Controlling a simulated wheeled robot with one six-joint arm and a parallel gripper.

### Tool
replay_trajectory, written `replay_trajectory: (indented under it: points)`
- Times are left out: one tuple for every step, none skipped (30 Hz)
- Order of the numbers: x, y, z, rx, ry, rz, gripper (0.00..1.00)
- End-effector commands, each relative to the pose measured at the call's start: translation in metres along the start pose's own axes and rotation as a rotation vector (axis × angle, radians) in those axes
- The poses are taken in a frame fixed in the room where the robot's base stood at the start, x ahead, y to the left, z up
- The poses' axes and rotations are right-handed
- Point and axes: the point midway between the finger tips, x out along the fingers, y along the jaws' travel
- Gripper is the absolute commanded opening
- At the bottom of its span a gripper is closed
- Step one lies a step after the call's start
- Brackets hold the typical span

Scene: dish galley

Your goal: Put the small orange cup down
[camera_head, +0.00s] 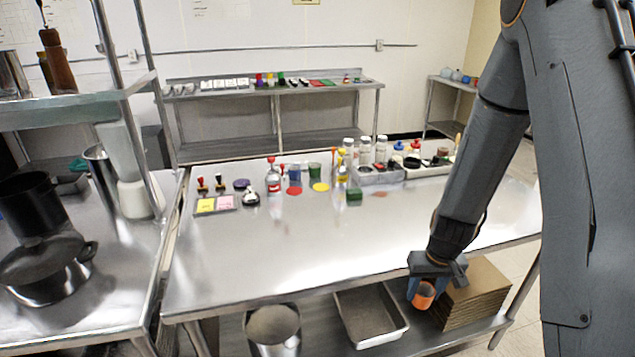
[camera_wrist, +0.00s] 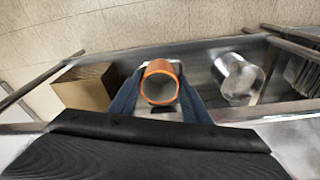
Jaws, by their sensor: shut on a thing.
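The small orange cup (camera_head: 424,296) is between the fingers of my gripper (camera_head: 422,284), which is shut on it. In the head view the cup is low at the right, in front of the steel table's near edge. The inside looks empty. The steel table (camera_head: 290,245) has a wide bare top behind my gripper.
On the lower shelf stand a steel pot (camera_head: 273,330), a steel pan (camera_head: 370,318) and a stack of brown cardboard (camera_head: 472,295). Bottles, stamps and a grey caddy (camera_head: 378,177) line the table's far side. A black pot (camera_head: 45,265) stands on the left counter.

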Motion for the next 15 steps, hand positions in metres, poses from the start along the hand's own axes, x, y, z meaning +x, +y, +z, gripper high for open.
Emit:
replay_trajectory:
  points:
    - [-0.013, 0.0, 0.002, -0.001, 0.0, 0.0, 0.2]
    - [-0.017, -0.001, 0.002, -0.001, 0.0, 0.0, 0.2]
    - [-0.022, -0.001, 0.003, -0.001, 0.0, 0.0, 0.2]
    - [-0.026, -0.001, 0.003, -0.002, 0.0, 0.0, 0.2]
    - [-0.025, -0.007, -0.003, -0.001, 0.003, 0.0, 0.2]
    - [-0.026, -0.012, -0.007, 0.007, 0.004, 0.0, 0.2]
    - [-0.028, -0.015, -0.01, 0.012, 0.004, 0.001, 0.2]
    - [-0.031, -0.018, -0.012, 0.018, 0.003, 0.002, 0.2]
    - [-0.034, -0.022, -0.015, 0.026, 0.003, 0.005, 0.2]
    - [-0.039, -0.028, -0.02, 0.035, 0.005, 0.006, 0.2]
    - [-0.043, -0.035, -0.025, 0.044, 0.005, 0.007, 0.2]
    - [-0.05, -0.042, -0.031, 0.058, 0.006, 0.01, 0.2]
    - [-0.056, -0.05, -0.038, 0.07, 0.007, 0.011, 0.2]
    - [-0.063, -0.059, -0.045, 0.084, 0.008, 0.013, 0.2]
    - [-0.074, -0.072, -0.056, 0.106, 0.009, 0.017, 0.2]
